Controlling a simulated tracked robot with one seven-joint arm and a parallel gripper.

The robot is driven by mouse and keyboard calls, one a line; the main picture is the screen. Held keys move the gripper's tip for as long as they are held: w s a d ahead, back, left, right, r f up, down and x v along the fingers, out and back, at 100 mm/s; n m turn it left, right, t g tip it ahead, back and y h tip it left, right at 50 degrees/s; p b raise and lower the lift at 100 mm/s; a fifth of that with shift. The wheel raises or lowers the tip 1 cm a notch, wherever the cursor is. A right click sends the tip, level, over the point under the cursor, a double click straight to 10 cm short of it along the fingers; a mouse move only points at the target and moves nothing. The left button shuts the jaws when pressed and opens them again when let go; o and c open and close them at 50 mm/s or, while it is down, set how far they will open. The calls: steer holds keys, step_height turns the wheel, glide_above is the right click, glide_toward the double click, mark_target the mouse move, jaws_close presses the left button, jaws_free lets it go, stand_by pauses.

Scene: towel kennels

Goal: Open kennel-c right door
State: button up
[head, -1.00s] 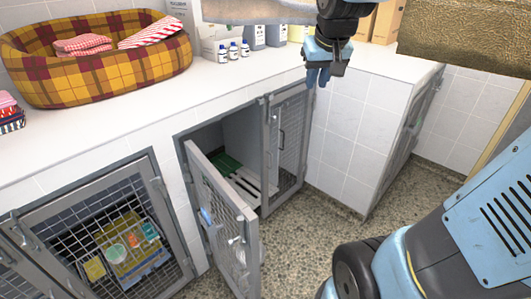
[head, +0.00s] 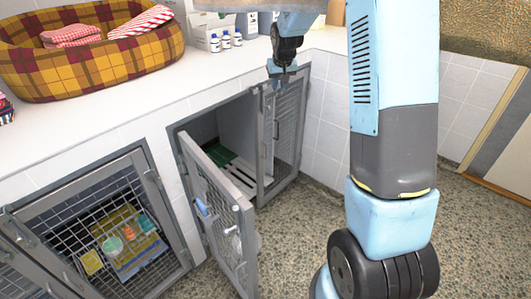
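The middle kennel has two grey mesh doors. Its left door (head: 222,215) stands swung open toward me. No label shows which kennel is kennel-c. My gripper (head: 281,78) points down just above the top of the right door, by the counter's front edge, with nothing visible in it. Its fingers are too small and dark to tell if they are open. Inside the kennel a green item (head: 217,152) and pale slats (head: 245,176) show.
Another kennel (head: 110,235) with a shut mesh door and coloured items inside is at the lower left. The white counter (head: 120,120) holds a plaid pet bed (head: 90,65) and small bottles (head: 226,40). The speckled floor (head: 300,240) before the right door is clear.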

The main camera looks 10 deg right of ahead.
steer(key=w+a+r+x, duration=0.1)
steer(key=w+x, duration=0.1)
steer(key=x, duration=1.8)
glide_toward(266, 157)
steer(key=shift+g, duration=0.3)
steer(key=w+f, duration=0.4)
steer(key=f, duration=0.1)
steer(key=shift+w+d+f, duration=0.1)
steer(key=shift+w+d, duration=0.15)
steer(key=shift+w, duration=0.05)
jaws_close()
